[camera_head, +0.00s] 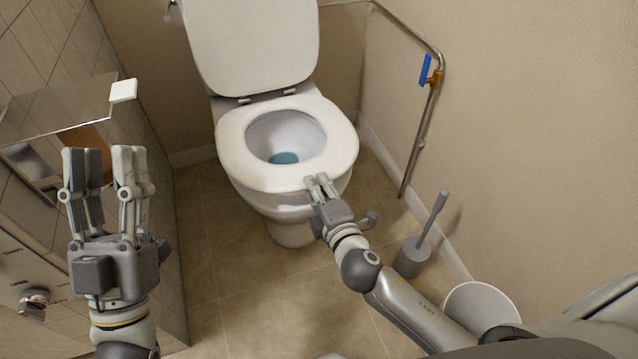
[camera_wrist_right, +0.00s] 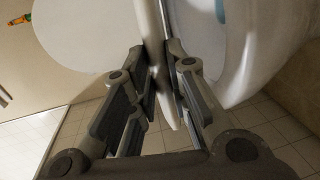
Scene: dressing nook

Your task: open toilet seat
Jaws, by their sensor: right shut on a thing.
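The white toilet (camera_head: 280,205) stands at the back centre. Its lid (camera_head: 255,45) is upright behind the bowl. The ring-shaped seat (camera_head: 340,140) lies over the bowl, seemingly near flat, with blue water showing through its opening. My right gripper (camera_head: 321,182) is at the seat's front right edge. In the right wrist view, my right gripper (camera_wrist_right: 163,95) is shut on the thin rim of the seat (camera_wrist_right: 152,40), with the bowl (camera_wrist_right: 255,50) to the right. My left gripper (camera_head: 103,160) is open and empty at the left, away from the toilet.
A toilet brush in its holder (camera_head: 412,258) and a white bin (camera_head: 480,308) stand right of my right arm. A glass shelf (camera_head: 75,112) is by my left gripper. Tiled floor (camera_head: 240,275) lies clear in front.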

